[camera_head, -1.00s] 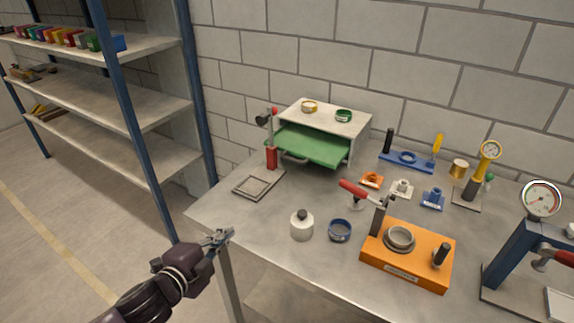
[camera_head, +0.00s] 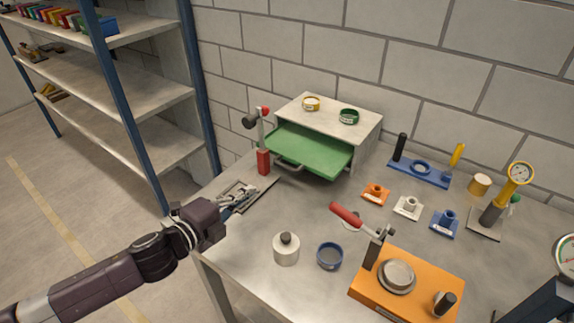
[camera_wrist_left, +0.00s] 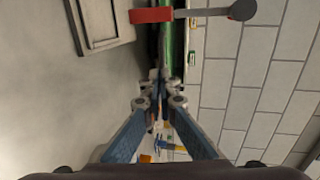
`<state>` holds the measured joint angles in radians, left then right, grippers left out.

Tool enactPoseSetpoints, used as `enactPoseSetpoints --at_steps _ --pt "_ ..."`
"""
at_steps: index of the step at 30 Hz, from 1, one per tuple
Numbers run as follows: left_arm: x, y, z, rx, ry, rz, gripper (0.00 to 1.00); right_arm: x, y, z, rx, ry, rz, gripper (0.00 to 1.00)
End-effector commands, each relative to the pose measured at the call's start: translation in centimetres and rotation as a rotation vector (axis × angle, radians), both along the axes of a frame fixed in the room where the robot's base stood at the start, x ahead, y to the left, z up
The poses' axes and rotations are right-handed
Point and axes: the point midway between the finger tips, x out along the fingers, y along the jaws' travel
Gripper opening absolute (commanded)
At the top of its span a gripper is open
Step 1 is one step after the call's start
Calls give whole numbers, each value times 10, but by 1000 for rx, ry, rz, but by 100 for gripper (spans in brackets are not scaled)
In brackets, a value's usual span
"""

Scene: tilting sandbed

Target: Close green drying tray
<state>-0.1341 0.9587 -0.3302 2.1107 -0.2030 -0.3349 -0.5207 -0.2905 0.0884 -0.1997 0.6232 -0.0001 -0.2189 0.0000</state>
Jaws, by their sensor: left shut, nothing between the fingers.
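The green drying tray (camera_head: 309,149) is pulled out of the front of a white box (camera_head: 365,130) at the back of the table. A grey handle (camera_head: 288,166) is on the tray's front edge. My left gripper (camera_head: 249,190) is shut and empty, over the grey framed plate (camera_head: 262,187), in front and left of the tray and apart from it in the head view. In the left wrist view the shut fingers (camera_wrist_left: 160,76) point towards the tray's green edge (camera_wrist_left: 174,42).
Blue-framed shelves (camera_head: 150,100) stand at left.

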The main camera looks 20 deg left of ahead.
Motion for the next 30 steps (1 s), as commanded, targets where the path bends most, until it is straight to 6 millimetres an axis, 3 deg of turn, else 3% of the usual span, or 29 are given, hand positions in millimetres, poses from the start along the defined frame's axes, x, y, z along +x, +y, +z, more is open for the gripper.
enactPoseSetpoints --at_steps 5,13,21,30 --pt "12 -3 0 -1 -3 2 0 -4 -1 5 -1 5 0 40" --pt "51 -17 -7 -3 -2 1 0 -25 12 16 12 34 -5 40" --pt "96 -34 -18 -2 -3 0 0 -8 13 29 14 11 -5 40" --pt "124 -42 -28 -1 0 1 0 -5 7 38 8 6 -2 40"
